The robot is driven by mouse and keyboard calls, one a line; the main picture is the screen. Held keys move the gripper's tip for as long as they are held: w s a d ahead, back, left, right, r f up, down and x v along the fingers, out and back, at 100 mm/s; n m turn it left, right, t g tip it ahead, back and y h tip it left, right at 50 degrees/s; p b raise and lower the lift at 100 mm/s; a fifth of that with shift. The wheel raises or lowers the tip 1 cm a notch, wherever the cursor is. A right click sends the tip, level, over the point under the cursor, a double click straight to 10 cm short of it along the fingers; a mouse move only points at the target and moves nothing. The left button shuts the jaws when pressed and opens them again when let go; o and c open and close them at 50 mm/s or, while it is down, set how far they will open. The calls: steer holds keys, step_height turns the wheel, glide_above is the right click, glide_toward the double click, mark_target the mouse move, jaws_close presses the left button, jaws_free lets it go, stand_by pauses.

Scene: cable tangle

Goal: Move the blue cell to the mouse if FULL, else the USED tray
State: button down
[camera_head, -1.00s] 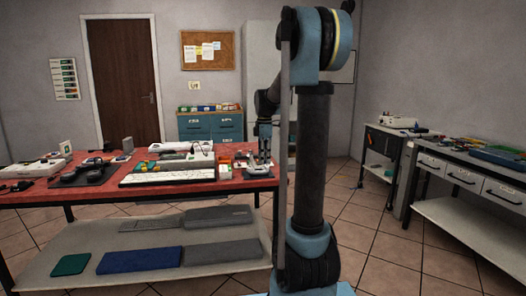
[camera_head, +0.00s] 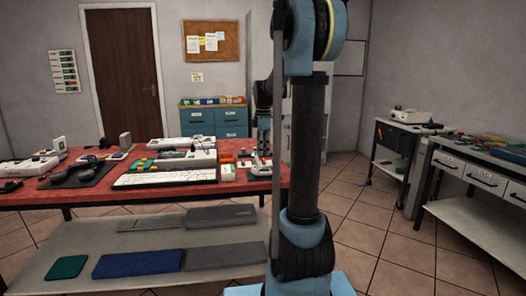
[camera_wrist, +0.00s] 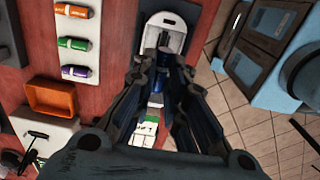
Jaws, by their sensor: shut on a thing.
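In the wrist view my gripper (camera_wrist: 164,62) is shut on the blue cell (camera_wrist: 163,74), which shows as a small blue piece between the dark fingers. The fingertips are over a rounded white and grey device (camera_wrist: 166,22) on a dark base; I cannot tell if it is the mouse, or if the cell touches it. A white block with a green label (camera_wrist: 148,130) shows between the fingers, partly hidden. An open orange tray (camera_wrist: 55,98) lies to the left; no USED marking is readable. In the head view my arm partly hides the gripper.
A white rack (camera_wrist: 75,42) holds orange, green and purple cells. A white tool holder (camera_wrist: 42,135) is below the orange tray. The red table (camera_head: 90,194) also carries a keyboard (camera_head: 165,179) and dark headphones (camera_head: 75,174). Blue drawers (camera_head: 214,120) stand behind.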

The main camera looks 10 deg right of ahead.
mark_target(264, 170)
steer(key=shift+d+f, duration=0.25)
steer(key=shift+f, duration=2.75)
steer(key=shift+s+f, duration=0.1)
steer(key=shift+f, duration=0.3)
steer(key=c, duration=1.9)
jaws_free()
steer(key=shift+r, duration=0.25)
steer(key=shift+r, duration=1.5)
